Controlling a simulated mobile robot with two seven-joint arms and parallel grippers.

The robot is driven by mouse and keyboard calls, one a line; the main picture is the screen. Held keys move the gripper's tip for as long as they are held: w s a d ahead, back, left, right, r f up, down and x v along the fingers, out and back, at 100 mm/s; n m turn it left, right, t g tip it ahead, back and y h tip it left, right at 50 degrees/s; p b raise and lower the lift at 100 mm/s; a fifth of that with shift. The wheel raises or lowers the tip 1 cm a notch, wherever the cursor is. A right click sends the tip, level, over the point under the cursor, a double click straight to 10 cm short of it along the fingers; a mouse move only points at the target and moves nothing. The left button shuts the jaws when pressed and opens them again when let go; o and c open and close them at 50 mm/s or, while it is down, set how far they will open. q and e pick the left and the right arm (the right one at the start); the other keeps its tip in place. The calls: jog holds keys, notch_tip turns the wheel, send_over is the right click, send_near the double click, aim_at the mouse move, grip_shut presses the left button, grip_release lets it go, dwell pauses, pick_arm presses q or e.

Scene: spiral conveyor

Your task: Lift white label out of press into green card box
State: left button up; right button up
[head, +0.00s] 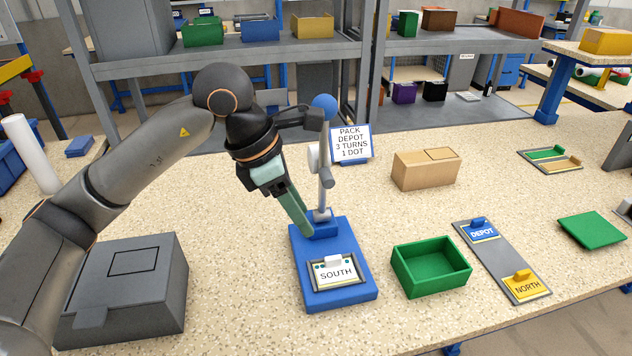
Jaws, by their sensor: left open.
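The white label (335,273), marked SOUTH, lies face up in a dark frame on the front of the blue press (361,291). A small light tab stands at its upper edge. The press has a grey upright and a blue ball knob (325,105). The open green card box (446,283) stands to the right of the press and looks empty. My left gripper (297,213) is open and empty, pointing down beside the press upright, behind and left of the label. Its fingers overlap in this view. My right gripper is out of view.
The DEPOT label (480,231) and NORTH label (526,285) lie on a grey strip (502,258) right of the box. A green lid (592,230) lies farther right. A tan box (425,170) and instruction sign (351,144) stand behind. A grey box (125,290) stands front left.

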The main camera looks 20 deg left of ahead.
aim_at(330, 257)
pick_arm(q)
jog(key=x, duration=1.2)
jog(key=shift+w+d+f+p, duration=0.1)
jog(key=shift+w+p, duration=0.05)
jog(key=shift+p, duration=0.25)
grip_shut()
dwell(0.3)
dwell(1.5)
